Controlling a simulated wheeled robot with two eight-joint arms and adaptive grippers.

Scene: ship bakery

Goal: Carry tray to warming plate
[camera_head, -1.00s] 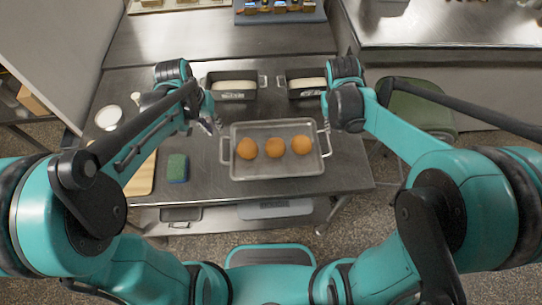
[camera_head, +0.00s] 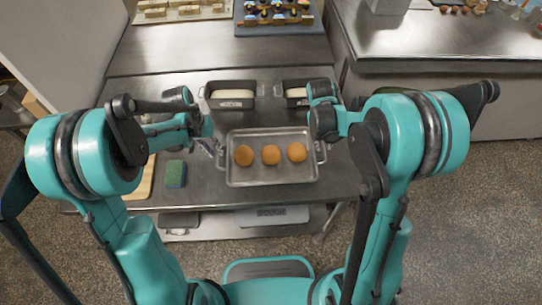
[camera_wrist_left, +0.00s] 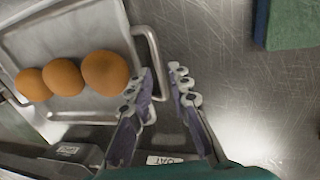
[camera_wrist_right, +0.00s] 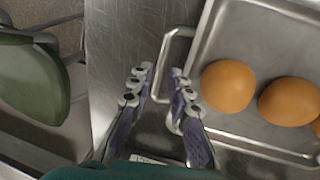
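A grey metal tray (camera_head: 270,176) with a looped handle at each end lies flat on the steel table. Three round brown buns (camera_head: 270,154) sit in a row on it. My left gripper (camera_wrist_left: 162,85) is open, its fingers on either side of the bar of the tray's left handle (camera_wrist_left: 153,55). My right gripper (camera_wrist_right: 157,85) is open, with the right handle's bar (camera_wrist_right: 166,55) between its fingers. Neither gripper is closed on its handle. In the head view my right arm hides most of the right fingers. I cannot tell which thing is the warming plate.
Two dark loaf pans (camera_head: 231,95) with pale dough stand just behind the tray. A green-and-blue sponge (camera_head: 175,173) and a wooden board (camera_head: 142,180) lie to the left. A dark mat with jars (camera_head: 278,17) is at the back. A steel counter (camera_head: 430,45) stands at the right.

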